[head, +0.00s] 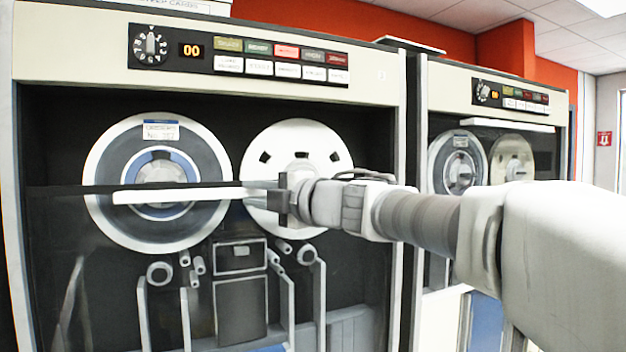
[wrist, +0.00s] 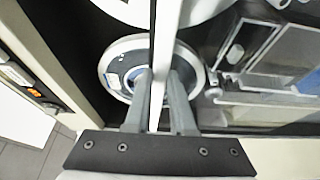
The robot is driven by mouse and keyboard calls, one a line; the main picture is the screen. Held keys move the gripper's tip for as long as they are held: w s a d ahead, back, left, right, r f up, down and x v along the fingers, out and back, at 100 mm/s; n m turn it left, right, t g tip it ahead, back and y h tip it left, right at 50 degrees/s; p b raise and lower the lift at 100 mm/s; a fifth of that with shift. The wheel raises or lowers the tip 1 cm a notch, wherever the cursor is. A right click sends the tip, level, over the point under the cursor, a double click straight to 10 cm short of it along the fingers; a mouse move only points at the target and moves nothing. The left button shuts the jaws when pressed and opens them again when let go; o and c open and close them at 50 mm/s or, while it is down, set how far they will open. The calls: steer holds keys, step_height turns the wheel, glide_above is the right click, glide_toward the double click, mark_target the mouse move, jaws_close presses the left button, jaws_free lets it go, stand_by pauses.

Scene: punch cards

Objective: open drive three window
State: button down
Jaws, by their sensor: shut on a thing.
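The near tape drive's window (head: 60,235) is a clear pane with its dark top edge about level with the middle of the reels. The space above that edge looks uncovered, so the window stands partly lowered. A long white handle bar (head: 165,195) runs along the pane's top edge. My gripper (head: 262,193) reaches in from the right and is shut on the bar's right part. In the wrist view the white bar (wrist: 166,45) passes between the two grey fingers of my gripper (wrist: 160,82). No drive number is readable.
Two reels, a blue-centred one (head: 105,165) and a white one (head: 325,150), sit behind the bar. A control panel (head: 240,55) is above. A second drive (head: 480,115) stands to the right, its white bar (head: 507,125) high under its panel.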

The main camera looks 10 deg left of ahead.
step_height(320, 180, down, 28)
steer(key=b, duration=1.9)
steer(key=c, duration=0.8)
jaws_free()
steer(key=shift+o, duration=0.2)
steer(key=p+v, duration=0.3)
steer(key=v, duration=1.4)
steer(key=shift+d, duration=0.15)
